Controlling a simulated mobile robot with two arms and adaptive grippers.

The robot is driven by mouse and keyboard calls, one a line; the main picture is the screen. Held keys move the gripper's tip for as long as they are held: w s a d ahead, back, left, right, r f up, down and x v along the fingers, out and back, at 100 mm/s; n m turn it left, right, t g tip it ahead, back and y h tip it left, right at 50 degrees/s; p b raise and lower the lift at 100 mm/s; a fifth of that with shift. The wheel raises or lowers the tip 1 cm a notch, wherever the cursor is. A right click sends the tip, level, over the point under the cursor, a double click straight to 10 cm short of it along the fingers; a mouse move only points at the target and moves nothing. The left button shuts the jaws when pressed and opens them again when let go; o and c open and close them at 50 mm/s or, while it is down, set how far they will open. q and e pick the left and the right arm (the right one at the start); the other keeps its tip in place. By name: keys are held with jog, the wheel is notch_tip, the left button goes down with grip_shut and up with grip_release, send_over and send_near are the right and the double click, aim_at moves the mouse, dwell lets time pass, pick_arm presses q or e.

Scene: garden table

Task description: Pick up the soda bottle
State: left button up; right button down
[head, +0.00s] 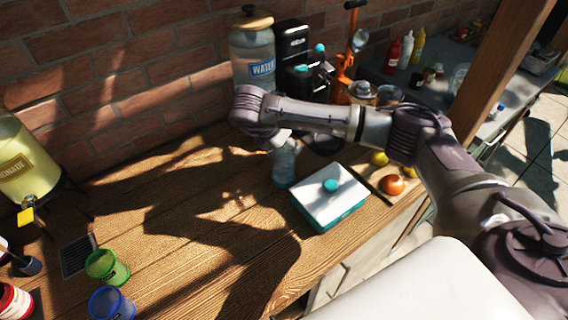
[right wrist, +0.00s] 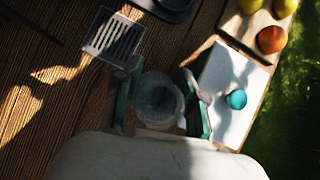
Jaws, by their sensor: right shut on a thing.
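The soda bottle, a clear bottle (head: 284,167), is near the middle of the wooden table, left of a white-and-teal box. My right arm reaches over from the right, and my right gripper (head: 282,146) is at the bottle's upper part. In the right wrist view the two fingers of the gripper (right wrist: 158,106) are on either side of the round, clear bottle (right wrist: 157,98), shut on it. The bottle looks upright; I cannot tell whether its base touches the table. My left gripper is not in view.
The white-lidded box (head: 328,196) with a teal knob stands close right of the bottle. A board (head: 403,197) with fruit lies beyond it. A water dispenser (head: 252,52) stands behind. Green (head: 107,267) and blue (head: 111,304) cups are front left. The table's left middle is clear.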

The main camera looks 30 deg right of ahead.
jog(key=shift+s+a, duration=0.1)
jog(key=shift+a, duration=0.05)
jog(key=shift+r+b, duration=0.7)
jog(key=shift+r, duration=0.1)
jog(key=r, duration=0.2)
jog(key=b, duration=0.1)
jog(key=shift+s+r, duration=0.25)
jog(key=shift+r, duration=0.15)
jog(key=s+d+r, duration=0.2)
jog(key=s+r, duration=0.4)
jog(key=s, duration=0.4)
jog(key=shift+s+r, duration=0.25)
jog(key=shift+s, duration=0.1)
dwell(1.2)
